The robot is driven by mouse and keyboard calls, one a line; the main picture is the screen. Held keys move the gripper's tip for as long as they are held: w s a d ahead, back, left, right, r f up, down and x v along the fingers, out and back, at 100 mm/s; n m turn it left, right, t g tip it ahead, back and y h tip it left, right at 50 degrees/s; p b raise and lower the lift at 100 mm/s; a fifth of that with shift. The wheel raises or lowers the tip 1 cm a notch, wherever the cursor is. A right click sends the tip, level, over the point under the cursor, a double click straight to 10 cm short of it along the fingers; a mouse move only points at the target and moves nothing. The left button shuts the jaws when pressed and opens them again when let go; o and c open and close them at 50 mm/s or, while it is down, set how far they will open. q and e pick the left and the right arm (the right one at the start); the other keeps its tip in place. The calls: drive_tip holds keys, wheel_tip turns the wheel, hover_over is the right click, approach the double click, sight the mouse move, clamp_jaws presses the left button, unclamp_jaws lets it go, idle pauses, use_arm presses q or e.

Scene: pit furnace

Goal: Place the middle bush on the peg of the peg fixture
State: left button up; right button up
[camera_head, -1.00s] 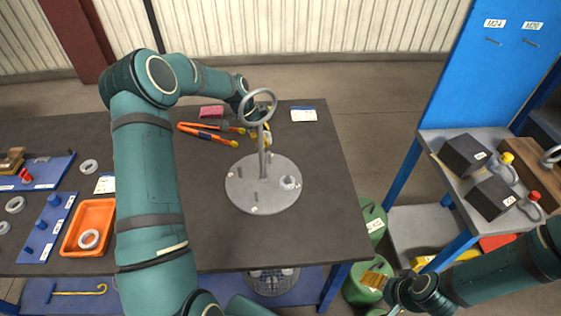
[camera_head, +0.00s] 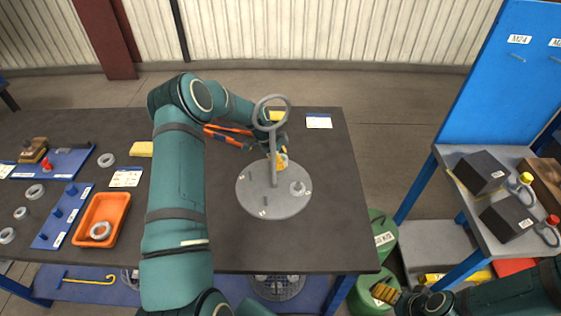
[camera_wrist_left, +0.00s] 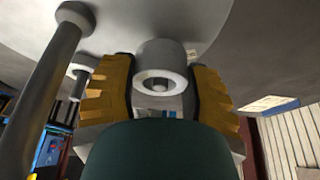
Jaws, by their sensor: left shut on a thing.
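The peg fixture (camera_head: 258,203) is a round grey plate with a tall post topped by a ring (camera_head: 272,112). A short grey cylinder (camera_head: 297,188) stands on its right part. My left gripper (camera_head: 281,161) is at the far edge of the plate, partly behind the post. In the left wrist view its yellow fingers (camera_wrist_left: 161,92) are shut on a grey bush (camera_wrist_left: 160,56) with a pale rim. A small round pin end shows in the bush's hole; whether the bush is seated on a peg cannot be told. My right gripper (camera_head: 386,293) is low at the right, its jaws unclear.
An orange tray (camera_head: 82,238) holding a ring, a blue pegged board (camera_head: 47,236) and loose rings lie at the left. A blue-framed shelf (camera_head: 459,212) stands at the right. The table's right front is clear.

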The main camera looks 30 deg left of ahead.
use_arm(q)
drive_tip(key=shift+f, duration=0.7)
drive_tip(key=shift+f, duration=0.15)
drive_tip(key=o, duration=1.3)
drive_tip(key=shift+c, duration=0.2)
drive_tip(key=shift+a+r, duration=0.15)
drive_tip(key=shift+r, duration=0.4)
drive_tip(key=v, duration=1.1)
